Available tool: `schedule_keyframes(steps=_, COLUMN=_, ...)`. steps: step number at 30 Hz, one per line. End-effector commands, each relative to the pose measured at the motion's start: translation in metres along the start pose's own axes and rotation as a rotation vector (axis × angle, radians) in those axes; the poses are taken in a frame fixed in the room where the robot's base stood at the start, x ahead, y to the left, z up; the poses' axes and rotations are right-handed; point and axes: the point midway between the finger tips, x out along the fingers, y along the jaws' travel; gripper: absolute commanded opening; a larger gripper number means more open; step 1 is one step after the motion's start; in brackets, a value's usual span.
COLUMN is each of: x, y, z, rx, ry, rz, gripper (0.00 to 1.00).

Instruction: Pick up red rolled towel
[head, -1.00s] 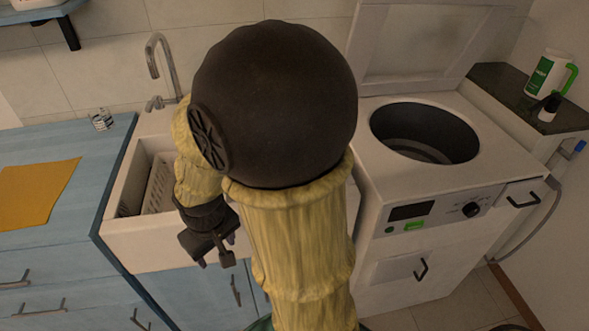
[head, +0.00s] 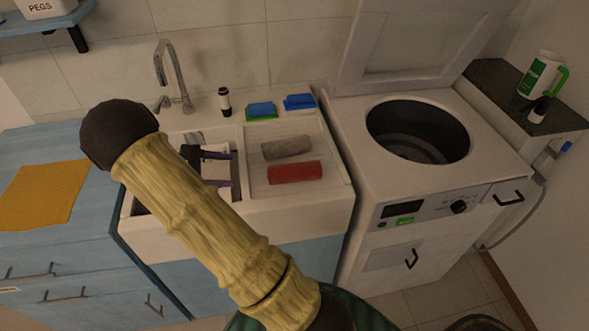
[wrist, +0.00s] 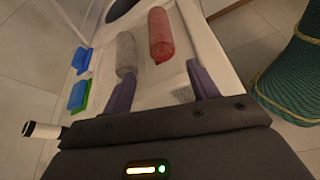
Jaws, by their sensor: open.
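The red rolled towel (head: 295,172) lies on the ribbed drainboard of the white sink, in front of a grey rolled towel (head: 286,147). In the wrist view the red towel (wrist: 161,36) lies ahead of the fingers, and the grey towel (wrist: 125,54) is left of it. My gripper (head: 228,168) is over the sink basin, left of both towels in the head view, with its purple fingers pointing toward them. In the wrist view my gripper (wrist: 160,87) is open, with nothing between its fingertips. My arm hides part of the basin.
The faucet (head: 175,80) rises behind the basin. A top-loading washer (head: 380,185) with its lid up stands right of the sink.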

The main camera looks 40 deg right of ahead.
Motion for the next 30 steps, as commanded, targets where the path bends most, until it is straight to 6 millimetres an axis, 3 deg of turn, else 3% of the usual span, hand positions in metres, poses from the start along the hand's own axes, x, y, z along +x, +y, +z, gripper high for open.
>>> schedule_keyframes(steps=11, x=0.006, y=0.0, z=0.0, rx=0.001, ry=0.0, rz=-0.002, gripper=0.59)
schedule_keyframes(steps=30, x=0.112, y=-0.001, z=0.001, rx=0.0, ry=0.0, rz=-0.005, gripper=0.59)
